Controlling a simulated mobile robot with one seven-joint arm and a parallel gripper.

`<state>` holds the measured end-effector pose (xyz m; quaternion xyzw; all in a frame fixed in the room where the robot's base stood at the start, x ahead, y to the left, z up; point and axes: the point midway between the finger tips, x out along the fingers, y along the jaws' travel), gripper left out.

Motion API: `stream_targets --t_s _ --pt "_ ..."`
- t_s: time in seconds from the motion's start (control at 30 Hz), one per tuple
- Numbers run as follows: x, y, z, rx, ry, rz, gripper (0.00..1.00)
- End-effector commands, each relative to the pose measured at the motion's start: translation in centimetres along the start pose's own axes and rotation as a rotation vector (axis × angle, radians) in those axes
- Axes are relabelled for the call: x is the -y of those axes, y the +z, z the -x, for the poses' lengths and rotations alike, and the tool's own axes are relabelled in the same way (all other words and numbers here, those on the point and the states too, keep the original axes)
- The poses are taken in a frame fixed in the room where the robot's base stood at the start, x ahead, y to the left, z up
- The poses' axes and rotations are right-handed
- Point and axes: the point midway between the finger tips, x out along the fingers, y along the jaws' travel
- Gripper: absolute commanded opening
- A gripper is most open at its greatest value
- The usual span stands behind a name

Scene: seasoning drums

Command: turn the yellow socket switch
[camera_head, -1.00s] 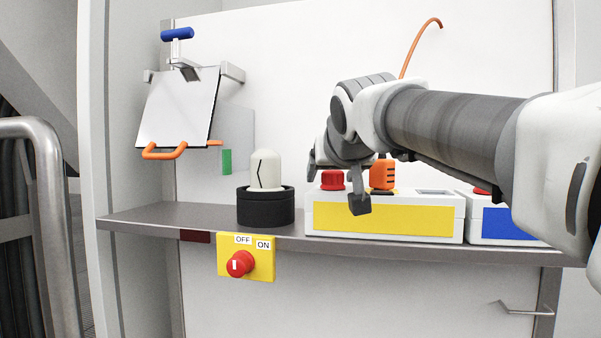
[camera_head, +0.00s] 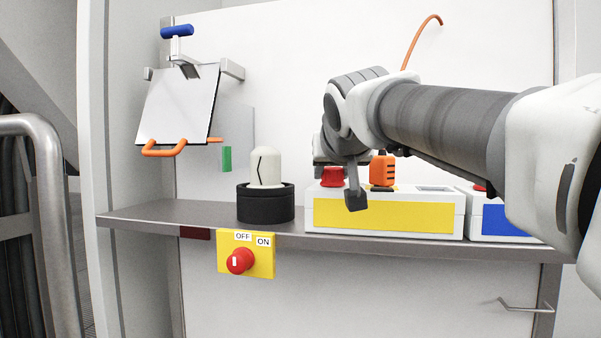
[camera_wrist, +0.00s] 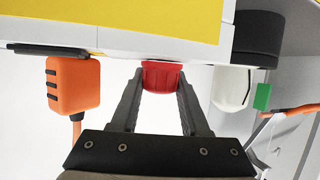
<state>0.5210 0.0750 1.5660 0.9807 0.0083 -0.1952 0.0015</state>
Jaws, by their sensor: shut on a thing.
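The yellow socket (camera_head: 382,216) is a white box with a yellow front panel on the shelf; its panel also shows at the top of the wrist view (camera_wrist: 150,15). Its red switch knob (camera_head: 332,177) stands on top at the left and shows between my fingers in the wrist view (camera_wrist: 162,77). My gripper (camera_head: 342,188) is shut on this knob, one finger on each side of it. An orange plug (camera_head: 382,171) sits in the socket's top beside the knob; it also shows in the wrist view (camera_wrist: 73,82). The knob's turn angle is unclear.
The blue socket box (camera_head: 507,222) stands close on the right, partly behind my arm. A black base with a cream plug (camera_head: 266,187) stands left on the shelf (camera_head: 160,217). A yellow OFF/ON switch plate (camera_head: 262,265) hangs below the shelf edge. A clipboard (camera_head: 180,105) hangs at left.

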Motion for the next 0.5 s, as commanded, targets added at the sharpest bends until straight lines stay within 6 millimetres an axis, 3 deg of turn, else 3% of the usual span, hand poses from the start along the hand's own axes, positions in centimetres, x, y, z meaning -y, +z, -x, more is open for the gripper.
stream_targets --t_s 0.5 --pt "-0.01 0.11 -0.15 0.0 0.301 -0.122 0.0"
